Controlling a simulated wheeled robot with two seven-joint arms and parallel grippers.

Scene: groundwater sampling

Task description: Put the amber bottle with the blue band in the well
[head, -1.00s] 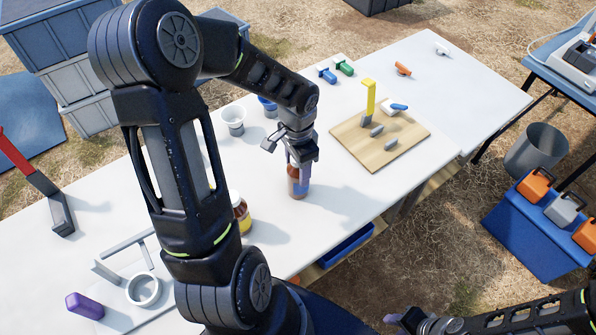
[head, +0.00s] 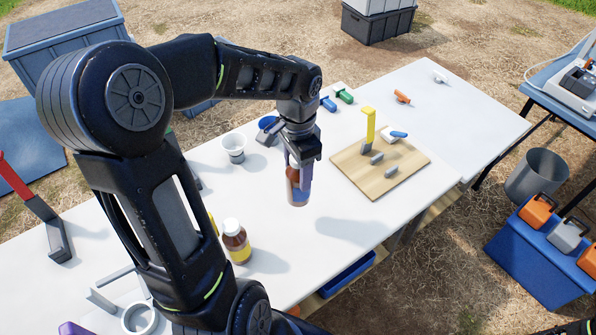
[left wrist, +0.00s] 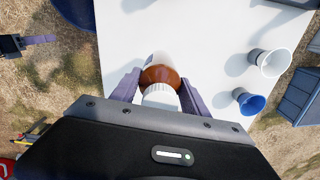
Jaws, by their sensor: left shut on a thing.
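The amber bottle with the blue band (head: 298,192) is upright between the fingers of my left gripper (head: 300,165), clear of the white table, with its shadow off to the right. In the left wrist view the gripper (left wrist: 158,92) is shut around the bottle, whose white cap (left wrist: 160,95) and amber shoulder (left wrist: 160,75) show. A grey ring (head: 139,319) with a bracket, possibly the well, is at the lower left, partly cut off and hidden by my arm.
Another amber bottle with a yellow band (head: 236,242) stands near my left arm. A white cup (head: 233,147) and a blue cup (head: 267,124) stand behind. A wooden board (head: 380,165) with a yellow upright is to the right. The table's front middle is clear.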

